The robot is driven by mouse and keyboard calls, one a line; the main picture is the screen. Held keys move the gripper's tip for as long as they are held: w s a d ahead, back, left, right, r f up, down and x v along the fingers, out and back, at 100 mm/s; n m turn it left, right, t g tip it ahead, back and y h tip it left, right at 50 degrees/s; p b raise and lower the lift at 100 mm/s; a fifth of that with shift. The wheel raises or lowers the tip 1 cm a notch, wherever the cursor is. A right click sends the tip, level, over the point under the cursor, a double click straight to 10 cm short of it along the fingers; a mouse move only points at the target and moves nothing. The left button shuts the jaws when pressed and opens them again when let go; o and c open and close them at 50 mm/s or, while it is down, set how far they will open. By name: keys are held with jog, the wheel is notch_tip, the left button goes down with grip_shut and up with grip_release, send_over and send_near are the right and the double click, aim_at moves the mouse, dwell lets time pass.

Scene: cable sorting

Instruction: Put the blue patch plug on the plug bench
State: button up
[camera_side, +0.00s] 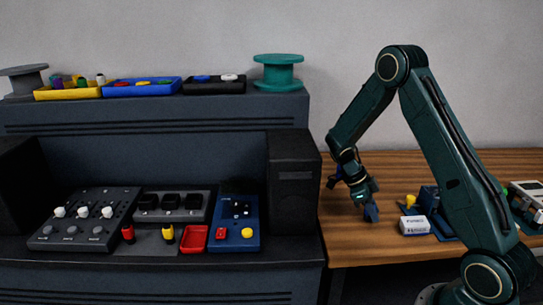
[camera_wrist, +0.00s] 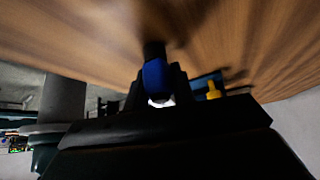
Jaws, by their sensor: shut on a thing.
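My gripper (camera_side: 362,194) is shut on the blue patch plug (camera_wrist: 155,75), above the wooden table in the side view. In the wrist view the plug's blue body sits between the fingers (camera_wrist: 160,92), with a dark end pointing away. In the side view the blue plug (camera_side: 371,213) hangs below the fingers, and I cannot tell whether it touches the table. Which thing is the plug bench is not certain; red (camera_side: 127,233) and yellow (camera_side: 168,233) plug-like pieces stand on a grey strip at the left.
A blue block (camera_side: 430,200), a yellow piece (camera_side: 409,202) and a white box (camera_side: 414,226) are on the wooden table right of my gripper. A small red tray (camera_side: 194,239) lies beside the blue panel (camera_side: 236,222).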

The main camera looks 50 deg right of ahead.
jog(key=shift+f, duration=0.2)
jog(key=o, duration=1)
jog(key=shift+r, duration=0.1)
jog(key=v, duration=0.7)
jog(key=shift+r, duration=0.25)
